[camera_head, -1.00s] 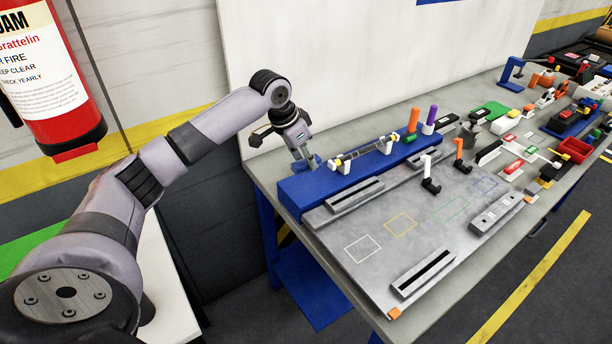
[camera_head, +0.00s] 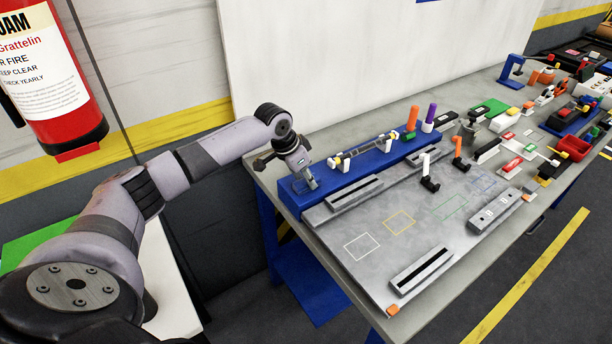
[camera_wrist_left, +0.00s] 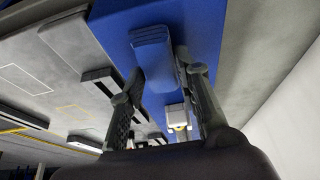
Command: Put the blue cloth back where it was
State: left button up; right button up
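The blue cloth (camera_wrist_left: 153,50) is a folded, ribbed blue piece between the fingertips of my left gripper (camera_wrist_left: 161,66) in the left wrist view. The fingers converge on it and appear to touch both its sides. In the head view my left gripper (camera_head: 309,185) points down at the near left end of the long blue block (camera_head: 324,197). The cloth is hard to make out there against the blue. Whether it touches the block's top cannot be told. My right gripper is not in view.
A rail with white holders (camera_head: 362,151) lies along the blue block, beside an orange cylinder (camera_head: 412,118) and a purple one (camera_head: 429,113). The grey plate (camera_head: 385,255) has coloured outlines and slotted bars. A fire extinguisher (camera_head: 60,90) hangs at the left.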

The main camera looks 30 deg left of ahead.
pick_arm(q)
jog(key=o, duration=0.4)
jog(key=shift+r, duration=0.1)
jog(key=b+v, duration=0.1)
jog(key=v, duration=1.1)
jog(key=shift+b, duration=0.35)
